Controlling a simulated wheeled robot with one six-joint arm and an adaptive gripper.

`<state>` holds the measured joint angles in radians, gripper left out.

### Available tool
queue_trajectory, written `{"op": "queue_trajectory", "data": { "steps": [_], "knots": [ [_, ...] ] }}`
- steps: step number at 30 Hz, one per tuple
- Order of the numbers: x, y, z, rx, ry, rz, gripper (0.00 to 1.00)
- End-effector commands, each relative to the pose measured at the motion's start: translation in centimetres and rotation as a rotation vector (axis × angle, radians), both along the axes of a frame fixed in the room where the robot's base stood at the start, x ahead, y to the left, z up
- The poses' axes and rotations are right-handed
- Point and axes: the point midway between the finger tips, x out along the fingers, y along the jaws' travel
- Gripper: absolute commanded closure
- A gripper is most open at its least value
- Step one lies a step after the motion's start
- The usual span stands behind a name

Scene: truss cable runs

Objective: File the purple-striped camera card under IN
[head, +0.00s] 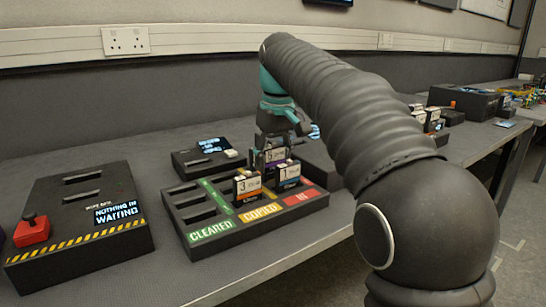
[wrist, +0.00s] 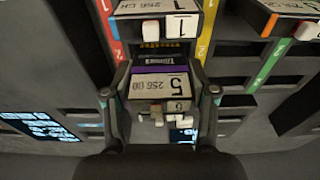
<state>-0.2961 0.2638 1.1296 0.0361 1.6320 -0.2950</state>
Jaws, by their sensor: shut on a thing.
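The purple-striped card (wrist: 152,84), marked 5, is between the two fingers of my gripper (wrist: 160,98) in the wrist view. In the head view the card (head: 272,156) is upright at the back of the black tray (head: 190,262), behind a blue-striped card (head: 288,175) marked 1. In the wrist view it lines up with card 1 (wrist: 155,27), in the column between the red and orange strips. The red IN label (head: 301,198) is at that column's front. I cannot tell whether the held card's lower end is in a slot.
An orange-striped card (head: 247,187), marked 3, stands in the COPIED column. The CLEARED column (head: 197,212) shows empty slots. A black wipe box (head: 85,225) with a red button stands left, and a small black device (head: 205,155) with a screen stands behind the tray.

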Motion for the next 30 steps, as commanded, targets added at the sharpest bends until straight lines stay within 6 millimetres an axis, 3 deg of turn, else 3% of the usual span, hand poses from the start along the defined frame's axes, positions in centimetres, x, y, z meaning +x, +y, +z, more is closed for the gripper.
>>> {"op": "queue_trajectory", "data": {
  "steps": [30],
  "knots": [
    [-0.03,-0.01,-0.82,0.000,0.000,0.000,0.84]
  ]
}}
